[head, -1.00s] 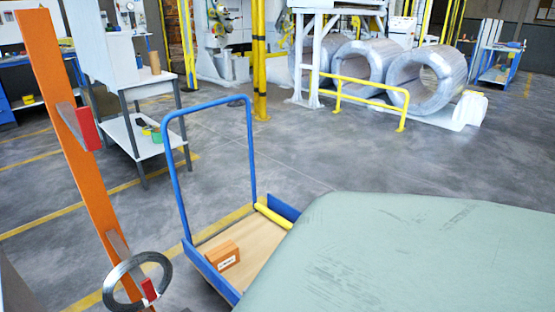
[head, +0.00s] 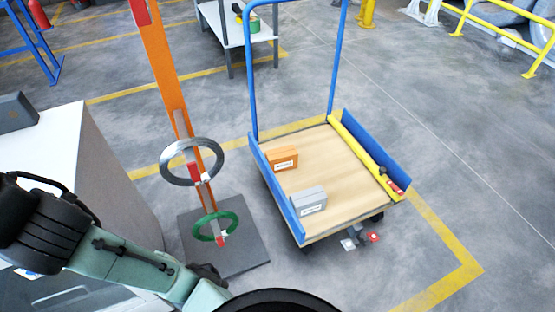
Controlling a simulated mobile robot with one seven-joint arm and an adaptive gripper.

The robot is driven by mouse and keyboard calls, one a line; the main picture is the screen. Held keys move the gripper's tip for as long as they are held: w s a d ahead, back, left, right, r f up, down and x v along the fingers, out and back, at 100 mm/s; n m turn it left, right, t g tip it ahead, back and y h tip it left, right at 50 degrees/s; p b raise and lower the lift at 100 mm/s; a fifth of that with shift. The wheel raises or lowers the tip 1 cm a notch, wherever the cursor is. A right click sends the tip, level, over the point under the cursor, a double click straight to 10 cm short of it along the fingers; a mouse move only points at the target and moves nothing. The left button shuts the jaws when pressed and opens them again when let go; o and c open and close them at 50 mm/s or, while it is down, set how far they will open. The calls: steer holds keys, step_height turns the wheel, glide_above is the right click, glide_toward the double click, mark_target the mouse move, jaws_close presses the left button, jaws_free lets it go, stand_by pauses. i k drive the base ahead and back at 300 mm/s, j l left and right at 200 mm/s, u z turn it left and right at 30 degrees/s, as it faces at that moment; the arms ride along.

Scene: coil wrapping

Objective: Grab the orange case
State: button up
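The orange case (head: 283,158) is a small box with a white label. It lies on the wooden deck of the blue trolley (head: 345,177), near its left side. My arm (head: 125,262) comes in from the lower left of the head view, short of the trolley. My gripper cannot be made out in this view, and nothing shows whether it holds anything.
A grey case (head: 308,201) lies on the deck in front of the orange one. An orange post (head: 168,75) with a metal coil (head: 191,148) and a green coil (head: 208,238) stands left of the trolley. A white cabinet (head: 55,145) is at left. Floor right of the trolley is clear.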

mark_target(286, 158)
steer(key=i+l+z, duration=0.15)
steer(key=l+z, duration=0.2)
steer(key=l, duration=0.15)
steer(key=i+l+z, duration=0.5)
steer(key=l+z, duration=0.2)
steer(key=l, duration=0.2)
steer(key=i+l+z, duration=0.65)
steer(key=i, duration=0.3)
steer(key=i+l+z, duration=0.1)
steer(key=i+z, duration=0.15)
steer(key=i, duration=0.35)
steer(key=i+u, duration=0.45)
steer(key=i, duration=0.2)
steer(key=i+l+u, duration=0.1)
steer(key=i+u, duration=0.35)
steer(key=i, duration=0.15)
steer(key=i+j+u, duration=0.1)
steer(key=i+u, duration=0.6)
steer(key=i+l+u, duration=0.2)
steer(key=i+u, duration=0.15)
steer(key=i+j+u, duration=0.1)
steer(key=i+u, duration=0.6)
steer(key=i+l+u, duration=0.25)
steer(key=i+u, duration=0.4)
steer(key=u, duration=0.25)
steer(key=i+u, duration=0.2)
steer(key=u, duration=0.3)
steer(key=i+l+u, duration=0.2)
steer(key=u, duration=0.25)
